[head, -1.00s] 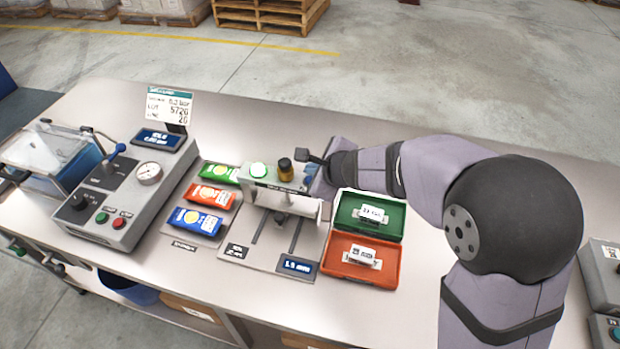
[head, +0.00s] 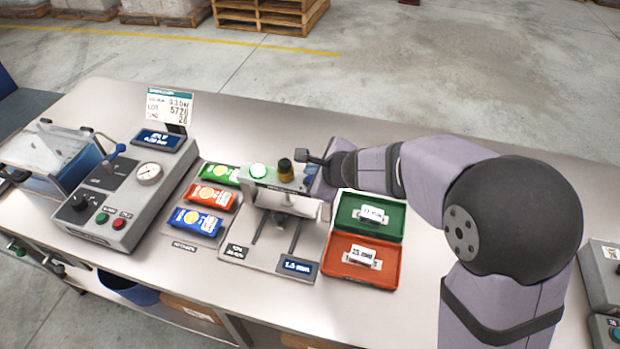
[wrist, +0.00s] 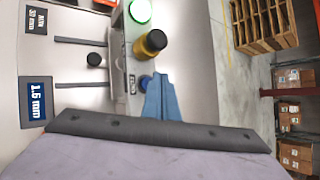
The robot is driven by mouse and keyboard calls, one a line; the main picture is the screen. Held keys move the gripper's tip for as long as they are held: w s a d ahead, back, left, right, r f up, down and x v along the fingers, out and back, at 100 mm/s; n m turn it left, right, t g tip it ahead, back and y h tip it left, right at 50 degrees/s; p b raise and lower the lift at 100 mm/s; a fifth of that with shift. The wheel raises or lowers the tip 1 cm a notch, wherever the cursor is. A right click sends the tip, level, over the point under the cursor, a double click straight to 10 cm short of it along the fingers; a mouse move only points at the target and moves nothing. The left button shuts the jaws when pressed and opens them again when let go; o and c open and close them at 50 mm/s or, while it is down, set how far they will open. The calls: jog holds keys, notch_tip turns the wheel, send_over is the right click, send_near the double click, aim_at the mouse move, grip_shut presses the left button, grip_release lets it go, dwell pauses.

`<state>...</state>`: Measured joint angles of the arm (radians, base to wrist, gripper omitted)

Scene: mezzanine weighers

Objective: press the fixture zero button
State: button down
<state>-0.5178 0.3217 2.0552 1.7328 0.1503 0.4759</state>
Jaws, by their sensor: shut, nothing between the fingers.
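The fixture (head: 268,187) stands mid-bench, with a lit green button (head: 258,170) and a black-and-gold knob (head: 285,170) on its top bar. In the wrist view the green button (wrist: 140,11) and the knob (wrist: 150,44) lie in a row with a small blue button (wrist: 145,81) beside a small dark label. I cannot read that label or confirm which button is the zero button. My gripper (wrist: 161,82) is shut and empty, its blue fingertips right beside the blue button. Whether they touch it is unclear. In the head view my wrist partly hides that end of the bar.
A green tray (head: 384,231) and a red tray (head: 335,271) lie right of the fixture. Colored packets (head: 210,196) lie to its left, beside a grey gauge machine (head: 118,222). A 1.5 mm display (head: 296,267) sits in front. The bench behind is clear.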

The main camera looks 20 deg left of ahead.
jog(key=shift+f, duration=0.15)
dwell(0.5)
jog(key=shift+f+b, duration=0.3)
jog(key=shift+b, duration=0.25)
jog(key=shift+f+b, duration=0.45)
dwell(0.9)
jog(key=shift+r, duration=0.1)
jog(key=shift+r+p, duration=0.8)
notch_tip(320, 180, up, 5)
jog(key=p, duration=0.4)
jog(key=shift+p, duration=0.4)
dwell(0.7)
